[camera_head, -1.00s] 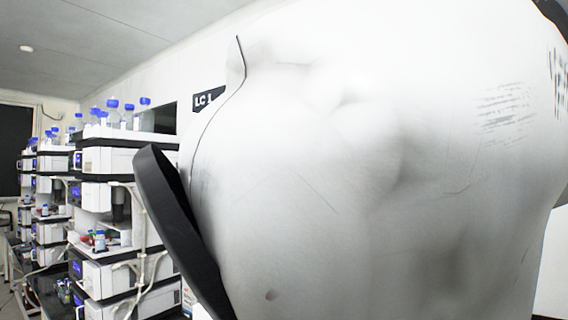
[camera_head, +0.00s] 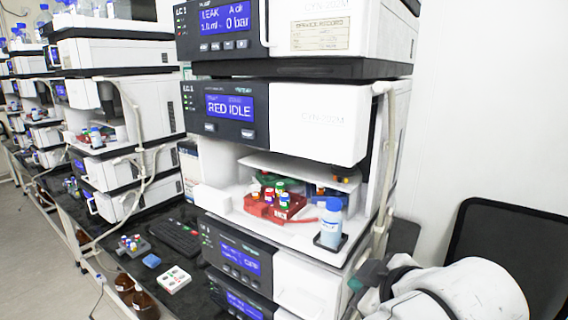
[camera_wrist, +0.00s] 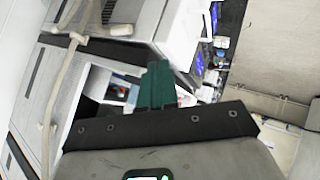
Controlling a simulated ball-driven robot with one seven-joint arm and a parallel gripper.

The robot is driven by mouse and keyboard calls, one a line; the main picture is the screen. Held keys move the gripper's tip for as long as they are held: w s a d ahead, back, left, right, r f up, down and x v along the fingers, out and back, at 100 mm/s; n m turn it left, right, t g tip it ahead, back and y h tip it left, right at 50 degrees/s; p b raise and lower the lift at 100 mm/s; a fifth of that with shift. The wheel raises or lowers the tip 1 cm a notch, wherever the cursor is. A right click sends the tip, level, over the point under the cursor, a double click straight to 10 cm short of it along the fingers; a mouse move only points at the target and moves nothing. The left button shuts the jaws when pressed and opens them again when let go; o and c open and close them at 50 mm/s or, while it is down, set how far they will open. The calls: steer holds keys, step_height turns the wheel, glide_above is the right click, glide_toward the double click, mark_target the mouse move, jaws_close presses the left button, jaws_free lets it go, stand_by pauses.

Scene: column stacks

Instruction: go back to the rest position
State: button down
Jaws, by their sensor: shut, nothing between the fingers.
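My gripper (camera_wrist: 158,72) shows in the wrist view as dark green fingers pressed together with nothing between them. It points toward the instrument stacks, which appear tilted in that view. In the head view my white arm is folded low at the right edge. A small dark green part at its left end, by the stack's lower right side, looks like the gripper (camera_head: 371,274), but the fingers are not clear there.
The near instrument stack (camera_head: 330,122) stands close on the left of my arm. Its open bay holds a red vial tray (camera_head: 275,205) and a blue-capped bottle (camera_head: 331,225).

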steer(key=s+d+f+m+g+h, duration=0.1)
steer(key=s+d+f+m+g, duration=0.2)
steer(key=f, duration=0.4)
steer(key=s+d+f+m, duration=0.1)
steer(key=s+d+f, duration=0.2)
steer(key=s+f, duration=0.35)
steer(key=s+d+f+m+g, duration=0.3)
steer(key=s+d+f, duration=0.1)
steer(key=s+f, duration=0.5)
steer(key=s+d+f+m+g+h, duration=0.1)
steer(key=s+d+f+m+g, duration=0.1)
steer(key=s+f, duration=0.7)
steer(key=s+d+m, duration=0.1)
steer(key=s+d, duration=0.1)
steer(key=s, duration=0.2)
steer(key=shift+s+d+f+m+g+h, duration=0.2)
steer(key=shift+d+f+m+g+h, duration=0.1)
steer(key=shift+d+f+g, duration=0.1)
